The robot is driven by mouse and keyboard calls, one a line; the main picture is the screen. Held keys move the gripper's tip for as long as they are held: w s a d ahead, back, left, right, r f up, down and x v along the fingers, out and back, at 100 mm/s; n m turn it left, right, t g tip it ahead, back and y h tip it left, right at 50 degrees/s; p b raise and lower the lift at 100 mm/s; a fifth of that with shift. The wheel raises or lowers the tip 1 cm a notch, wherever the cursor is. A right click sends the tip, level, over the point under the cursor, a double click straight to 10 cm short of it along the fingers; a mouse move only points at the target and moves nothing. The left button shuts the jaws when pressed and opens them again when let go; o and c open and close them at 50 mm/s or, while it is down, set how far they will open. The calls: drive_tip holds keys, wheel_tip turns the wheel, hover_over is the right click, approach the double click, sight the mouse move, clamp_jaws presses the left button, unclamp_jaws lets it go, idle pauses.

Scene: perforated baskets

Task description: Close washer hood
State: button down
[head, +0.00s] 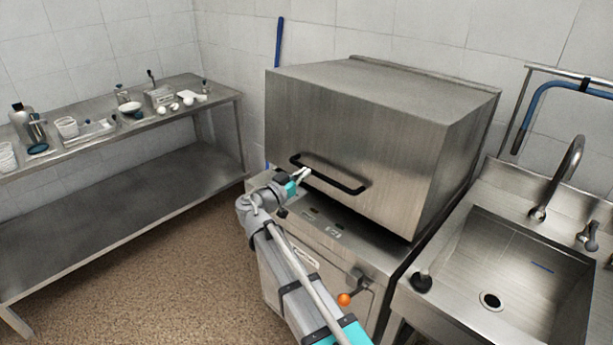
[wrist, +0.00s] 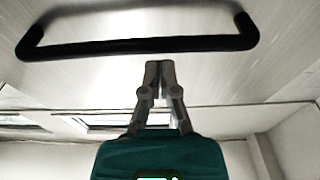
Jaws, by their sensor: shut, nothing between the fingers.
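The washer hood (head: 350,135) is a large brushed-steel box over the washer base (head: 365,255). Its front looks low, with a dark strip between its lower edge and the base; I cannot tell whether it is fully seated. A black bar handle (head: 335,180) runs across the hood's front; it also shows across the top of the wrist view (wrist: 140,46). My gripper (head: 305,173) is in front of the hood, by the left part of the handle. In the wrist view its fingertips (wrist: 159,66) are together and empty, just apart from the bar in the picture. Contact is unclear.
A steel sink (head: 490,300) with a tap (head: 562,175) adjoins the washer's right side. A steel table (head: 165,125) with bottles, cups and small items stands at the left. The brown floor (head: 150,270) between table and washer is clear.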

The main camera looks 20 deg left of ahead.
sight(320, 180)
drive_tip(key=shift+f, duration=0.1)
drive_tip(key=f+b, duration=0.2)
drive_tip(key=w+f+b, duration=0.1)
drive_tip(key=f+b, duration=0.1)
drive_tip(key=w+d+f+b, duration=0.1)
drive_tip(key=f+b, duration=0.1)
drive_tip(key=shift+w+f+b, duration=0.25)
drive_tip(key=shift+b, duration=0.1)
drive_tip(key=shift+r, duration=0.15)
idle(0.3)
drive_tip(key=shift+s+a+r+p, duration=0.15)
drive_tip(key=shift+s+r+p, duration=0.2)
drive_tip(key=shift+p, duration=0.1)
drive_tip(key=r+v, duration=0.1)
drive_tip(key=v, duration=1.1)
drive_tip(key=shift+s+f+b, duration=0.25)
drive_tip(key=shift+b, duration=0.05)
